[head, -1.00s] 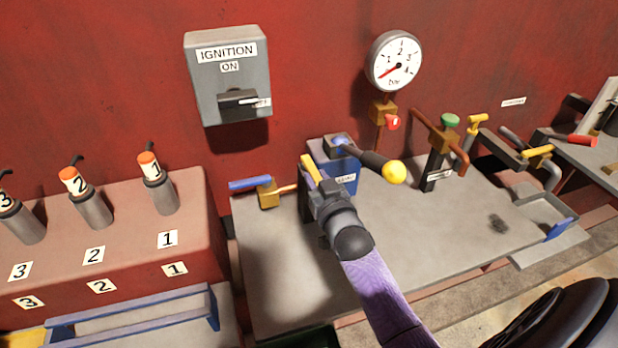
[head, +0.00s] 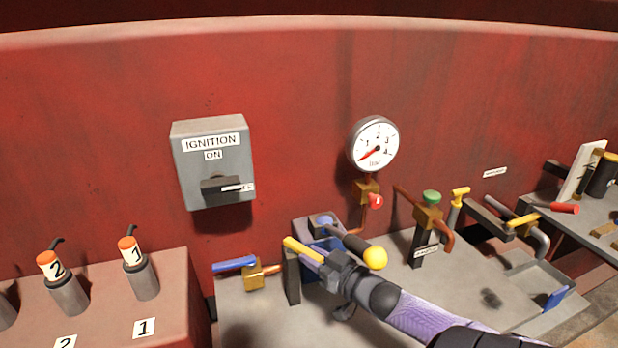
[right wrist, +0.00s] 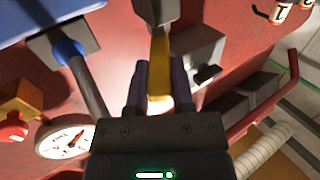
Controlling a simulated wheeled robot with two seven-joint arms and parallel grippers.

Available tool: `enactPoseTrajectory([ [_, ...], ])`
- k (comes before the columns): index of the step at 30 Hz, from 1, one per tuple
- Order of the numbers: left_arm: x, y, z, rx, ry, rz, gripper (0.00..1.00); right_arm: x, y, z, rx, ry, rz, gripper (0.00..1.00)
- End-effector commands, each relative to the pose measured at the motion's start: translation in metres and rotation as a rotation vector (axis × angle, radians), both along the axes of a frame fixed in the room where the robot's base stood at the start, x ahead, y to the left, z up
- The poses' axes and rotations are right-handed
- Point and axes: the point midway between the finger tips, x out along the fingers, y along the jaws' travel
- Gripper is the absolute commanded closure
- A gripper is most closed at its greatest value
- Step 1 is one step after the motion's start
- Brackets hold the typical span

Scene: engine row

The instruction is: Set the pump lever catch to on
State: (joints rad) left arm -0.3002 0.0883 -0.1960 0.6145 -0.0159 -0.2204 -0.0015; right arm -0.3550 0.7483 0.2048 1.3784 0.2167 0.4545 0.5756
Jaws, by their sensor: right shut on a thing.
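The pump lever catch shows as a yellow bar (head: 302,249) at the top of a dark post (head: 292,278) on the grey bench. My right gripper (head: 328,264) is shut on it, reaching in from the lower right. In the right wrist view the yellow bar (right wrist: 159,68) runs down between the two fingers (right wrist: 158,88). The pump lever (head: 352,243), with a dark grip and a yellow ball end, slants just behind and above my gripper. I cannot read any on mark at the catch. My left gripper is out of view.
A blue-handled valve (head: 235,264) is left of the post. The ignition box (head: 213,165) and pressure gauge (head: 374,144) are on the red wall. A green-knobbed valve (head: 430,212) stands to the right.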

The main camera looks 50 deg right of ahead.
Motion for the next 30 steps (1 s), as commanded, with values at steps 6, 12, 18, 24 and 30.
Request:
enactPoseTrajectory([
  [6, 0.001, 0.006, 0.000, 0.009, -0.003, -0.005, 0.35, 0.000, 0.000, -0.001, 0.000, 0.004, 0.006, 1.00],
  [12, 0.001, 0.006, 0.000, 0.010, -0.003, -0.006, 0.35, 0.000, 0.000, -0.002, 0.000, 0.004, 0.005, 0.69],
  [18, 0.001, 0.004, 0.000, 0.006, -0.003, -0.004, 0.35, 0.000, 0.000, -0.001, 0.000, 0.003, 0.005, 0.35],
  [24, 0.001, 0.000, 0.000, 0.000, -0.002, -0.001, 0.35, 0.000, 0.000, -0.001, 0.000, 0.002, 0.004, 0.35],
  [30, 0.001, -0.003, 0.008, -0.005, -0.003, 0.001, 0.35, -0.020, 0.001, 0.000, 0.002, 0.005, 0.004, 0.35],
])
